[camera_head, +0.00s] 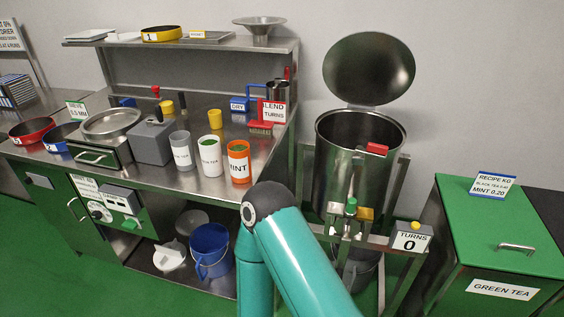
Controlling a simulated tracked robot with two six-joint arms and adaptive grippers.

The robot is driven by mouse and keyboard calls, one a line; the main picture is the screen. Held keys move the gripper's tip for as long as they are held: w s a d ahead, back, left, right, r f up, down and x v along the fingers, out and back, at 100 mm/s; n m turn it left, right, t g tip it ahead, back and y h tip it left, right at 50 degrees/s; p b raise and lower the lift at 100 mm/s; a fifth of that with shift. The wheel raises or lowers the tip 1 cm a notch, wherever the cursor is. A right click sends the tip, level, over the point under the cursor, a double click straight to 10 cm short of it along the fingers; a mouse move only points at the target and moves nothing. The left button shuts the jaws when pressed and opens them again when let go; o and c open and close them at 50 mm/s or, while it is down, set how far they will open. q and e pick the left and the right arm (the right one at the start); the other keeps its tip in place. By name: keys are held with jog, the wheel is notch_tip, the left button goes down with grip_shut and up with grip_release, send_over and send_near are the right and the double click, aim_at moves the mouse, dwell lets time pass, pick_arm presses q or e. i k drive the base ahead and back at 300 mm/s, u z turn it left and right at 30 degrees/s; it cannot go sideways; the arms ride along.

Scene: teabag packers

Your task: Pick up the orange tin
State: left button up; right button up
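The orange tin (239,162) has a white label reading MINT and green contents at its open top. It stands upright near the front edge of the steel bench (196,194), at the right end of a row of three tins. To its left are a white tin labelled green tea (210,157) and a grey tin (182,154). One of my teal arms rises from the bottom, its dark joint just below and right of the orange tin, apart from it in the picture. Neither gripper shows.
A red-framed sign (272,112) and a red scoop (261,127) are behind the orange tin. A grey box (152,143) stands left of the tins. A steel drum (352,170) with a raised lid stands right of the bench. A blue bucket (210,250) is below.

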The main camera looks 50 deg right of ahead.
aim_at(239, 155)
jog(key=z, duration=0.75)
jog(key=i, duration=1)
jog(key=z, duration=0.1)
